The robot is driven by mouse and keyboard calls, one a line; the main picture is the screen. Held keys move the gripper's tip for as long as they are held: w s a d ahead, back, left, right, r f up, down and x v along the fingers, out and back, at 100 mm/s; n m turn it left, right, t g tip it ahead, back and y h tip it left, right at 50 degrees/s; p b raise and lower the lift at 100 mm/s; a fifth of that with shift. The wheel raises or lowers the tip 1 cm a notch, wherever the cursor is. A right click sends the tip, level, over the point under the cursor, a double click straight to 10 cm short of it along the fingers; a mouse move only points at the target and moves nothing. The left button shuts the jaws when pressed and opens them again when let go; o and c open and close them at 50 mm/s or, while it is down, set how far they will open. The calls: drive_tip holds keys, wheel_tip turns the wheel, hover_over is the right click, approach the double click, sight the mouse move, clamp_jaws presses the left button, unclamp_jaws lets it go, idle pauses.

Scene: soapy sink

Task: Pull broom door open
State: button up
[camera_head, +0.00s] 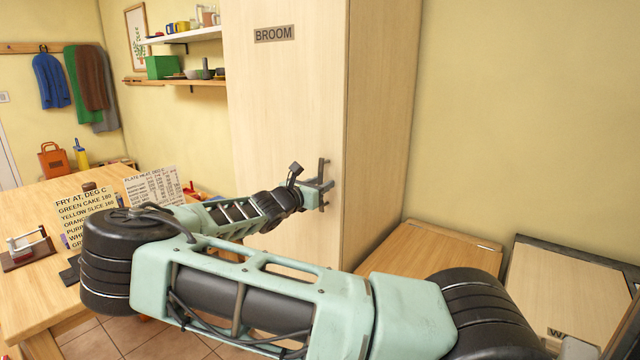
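The broom door (285,100) is the tall pale wood front of a cabinet, with a grey "BROOM" label (274,34) near its top. It looks closed, flush with the cabinet side. A dark vertical handle (323,168) is near the door's right edge. My arm reaches across the view, and my gripper (318,187) is at the handle, its dark fingers overlapping it. Whether the fingers are closed around the bar or only beside it cannot be made out at this size. The lower part of the door is hidden behind my arm.
A wooden table (30,300) at left holds printed cards (88,210) and small items. Wall shelves (185,35) with dishes are left of the cabinet. A low wooden top (430,250) and a dark-framed panel (565,290) are at right. Tiled floor (130,335) shows below.

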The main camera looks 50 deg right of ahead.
drive_tip(key=shift+d, duration=0.15)
clamp_jaws()
